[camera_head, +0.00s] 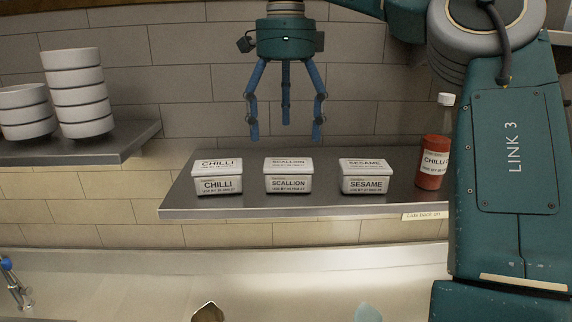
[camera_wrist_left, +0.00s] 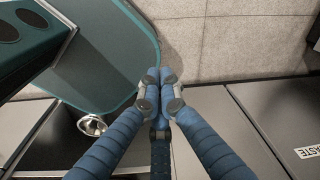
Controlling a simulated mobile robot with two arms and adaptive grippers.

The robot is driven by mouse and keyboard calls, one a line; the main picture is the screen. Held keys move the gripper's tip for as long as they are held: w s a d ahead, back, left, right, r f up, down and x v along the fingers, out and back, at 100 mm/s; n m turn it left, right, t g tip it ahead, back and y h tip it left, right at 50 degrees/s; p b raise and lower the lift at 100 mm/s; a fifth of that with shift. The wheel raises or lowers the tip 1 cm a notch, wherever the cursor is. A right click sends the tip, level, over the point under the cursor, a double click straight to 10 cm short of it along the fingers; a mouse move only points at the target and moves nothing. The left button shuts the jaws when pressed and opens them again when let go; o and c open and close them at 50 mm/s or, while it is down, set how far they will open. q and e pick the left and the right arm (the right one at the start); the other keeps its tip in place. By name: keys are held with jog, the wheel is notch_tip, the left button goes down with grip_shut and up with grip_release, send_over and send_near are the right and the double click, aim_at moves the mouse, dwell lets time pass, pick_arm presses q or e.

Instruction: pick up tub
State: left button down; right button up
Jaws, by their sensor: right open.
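Three white lidded tubs stand in a row on the metal shelf (camera_head: 320,206): the chilli tub (camera_head: 218,178) at left, the scallion tub (camera_head: 288,181) in the middle and the sesame tub (camera_head: 363,178) at right. My right gripper (camera_head: 285,131) is open and empty, its three blue fingers pointing down. In the head view it appears above the scallion tub, apart from it; its depth over the shelf is hard to judge. My left gripper (camera_wrist_left: 160,75) has its blue fingertips together in the left wrist view, with nothing visible between them.
A red chilli bottle (camera_head: 434,155) stands at the shelf's right end, close to my right arm. A "Lids back on" label (camera_head: 422,216) is on the shelf edge. White bowls (camera_head: 78,95) are stacked on another shelf (camera_head: 100,147) at left. A metal counter (camera_head: 250,265) lies below.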

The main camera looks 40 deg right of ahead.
aim_at(285, 165)
jog(key=f, duration=0.3)
jog(key=shift+s+a+f, duration=0.1)
jog(key=shift+s+f, duration=0.2)
jog(key=shift+f, duration=0.45)
notch_tip(285, 165, down, 5)
jog(key=shift+w+a+r+p, duration=0.1)
jog(key=shift+w+r+p, duration=0.05)
jog(key=shift+p, duration=0.9)
jog(key=shift+f, duration=0.5)
jog(key=c, duration=1.5)
pick_arm(q)
jog(key=shift+s+a+r, duration=0.15)
jog(key=shift+s+r, duration=0.6)
jog(key=shift+r, duration=0.15)
